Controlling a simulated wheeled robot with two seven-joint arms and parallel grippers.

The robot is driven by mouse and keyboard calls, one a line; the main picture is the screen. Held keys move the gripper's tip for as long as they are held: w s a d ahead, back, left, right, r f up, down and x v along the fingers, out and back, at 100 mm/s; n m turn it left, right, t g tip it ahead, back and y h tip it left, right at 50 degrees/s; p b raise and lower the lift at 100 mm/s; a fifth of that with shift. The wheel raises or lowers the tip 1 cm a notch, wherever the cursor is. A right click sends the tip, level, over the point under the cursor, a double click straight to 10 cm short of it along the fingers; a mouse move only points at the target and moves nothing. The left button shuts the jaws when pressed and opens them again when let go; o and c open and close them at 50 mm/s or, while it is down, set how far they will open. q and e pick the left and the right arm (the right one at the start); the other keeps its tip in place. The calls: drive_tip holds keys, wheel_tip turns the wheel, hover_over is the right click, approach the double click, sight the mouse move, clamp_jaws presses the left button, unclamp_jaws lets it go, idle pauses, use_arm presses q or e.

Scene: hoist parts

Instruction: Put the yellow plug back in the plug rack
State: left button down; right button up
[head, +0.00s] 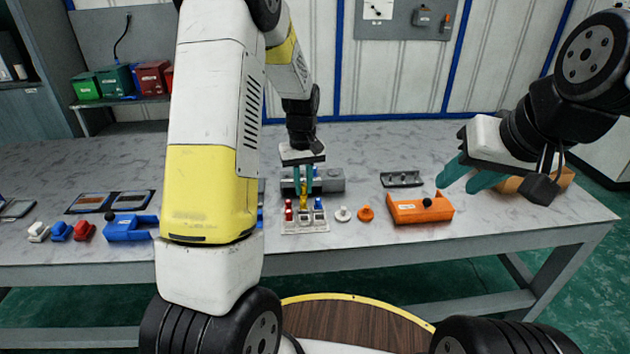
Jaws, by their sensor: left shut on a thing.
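The plug rack (305,226) is a small pale block near the table's front, holding small plugs with red and blue tops. My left gripper (303,188) points down over the rack with its teal fingers shut on the yellow plug (303,201). The yellow plug is upright between the red and blue plugs. I cannot tell whether its lower end is in the rack or just above it. My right gripper (457,185) is to the right, above the table near the orange box, with its teal fingers apart and nothing visible between them.
A blue box (128,228) is at left. My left arm hides part of the table.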

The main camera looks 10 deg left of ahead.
sight(304, 199)
use_arm(q)
drive_tip(key=shift+f, duration=3.45)
drive_tip(key=shift+f, duration=1)
drive_tip(key=c, duration=1.3)
unclamp_jaws()
drive_tip(key=shift+o, duration=0.2)
drive_tip(key=shift+r, duration=3.5)
